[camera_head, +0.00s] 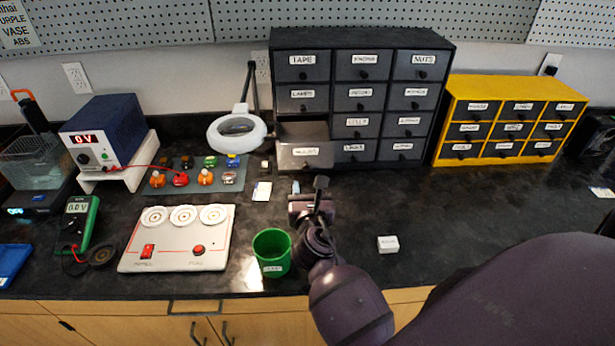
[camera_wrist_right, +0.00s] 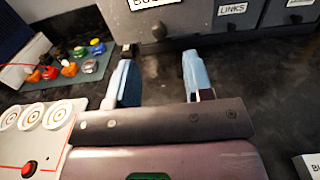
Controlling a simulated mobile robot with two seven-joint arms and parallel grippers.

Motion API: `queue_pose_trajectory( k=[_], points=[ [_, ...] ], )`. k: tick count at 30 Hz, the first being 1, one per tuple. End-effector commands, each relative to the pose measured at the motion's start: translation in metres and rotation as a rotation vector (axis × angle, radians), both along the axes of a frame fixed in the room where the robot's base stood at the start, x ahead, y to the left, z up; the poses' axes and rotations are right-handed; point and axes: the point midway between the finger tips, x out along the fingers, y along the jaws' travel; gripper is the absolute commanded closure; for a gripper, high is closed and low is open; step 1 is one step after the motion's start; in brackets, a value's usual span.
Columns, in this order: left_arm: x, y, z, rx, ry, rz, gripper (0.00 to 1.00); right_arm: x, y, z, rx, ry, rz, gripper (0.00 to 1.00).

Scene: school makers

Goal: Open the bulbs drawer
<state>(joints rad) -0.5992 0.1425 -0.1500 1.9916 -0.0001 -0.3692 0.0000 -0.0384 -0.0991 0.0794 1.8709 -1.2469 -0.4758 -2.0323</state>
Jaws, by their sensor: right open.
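The dark drawer cabinet (camera_head: 433,130) stands at the back of the bench. Its bottom-left drawer, the bulbs drawer (camera_head: 305,160), sticks out past the other drawer fronts. Its grey front, knob and partly cut-off label also show at the top of the right wrist view (camera_wrist_right: 178,28). My right gripper (camera_head: 309,188) is just in front of and below this drawer. In the right wrist view its two blue-tipped fingers (camera_wrist_right: 160,75) are apart with only bench top between them. They look clear of the knob. My left gripper is not in view.
A green cup (camera_head: 272,252) stands left of my right arm, and a small white labelled block (camera_head: 388,244) lies to its right. A white panel (camera_head: 180,240), a magnifier lamp (camera_head: 237,130) and a mat (camera_head: 232,182) with coloured parts are left. A yellow drawer cabinet (camera_head: 443,135) stands right.

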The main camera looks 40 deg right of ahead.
Motion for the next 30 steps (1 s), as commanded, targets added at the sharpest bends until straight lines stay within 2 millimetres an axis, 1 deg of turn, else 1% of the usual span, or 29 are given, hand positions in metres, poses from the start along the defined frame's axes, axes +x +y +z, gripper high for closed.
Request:
queue_pose_trajectory(
  k=[1, 3, 6, 10, 30],
  points=[
    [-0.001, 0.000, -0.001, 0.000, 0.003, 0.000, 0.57, -0.008, 0.005, -0.001, 0.001, 0.002, 0.000, 0.53],
    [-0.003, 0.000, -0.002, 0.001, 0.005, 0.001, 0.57, -0.017, 0.010, -0.001, 0.001, 0.002, -0.001, 0.53],
    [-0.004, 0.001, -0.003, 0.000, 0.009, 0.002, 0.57, -0.027, 0.016, -0.001, 0.000, 0.001, 0.000, 0.53],
    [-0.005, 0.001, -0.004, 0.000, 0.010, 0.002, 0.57, -0.033, 0.021, -0.001, 0.001, 0.000, 0.000, 0.53],
    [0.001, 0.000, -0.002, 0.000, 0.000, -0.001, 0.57, -0.036, 0.022, 0.000, 0.000, 0.000, 0.000, 0.53]
  ],
)
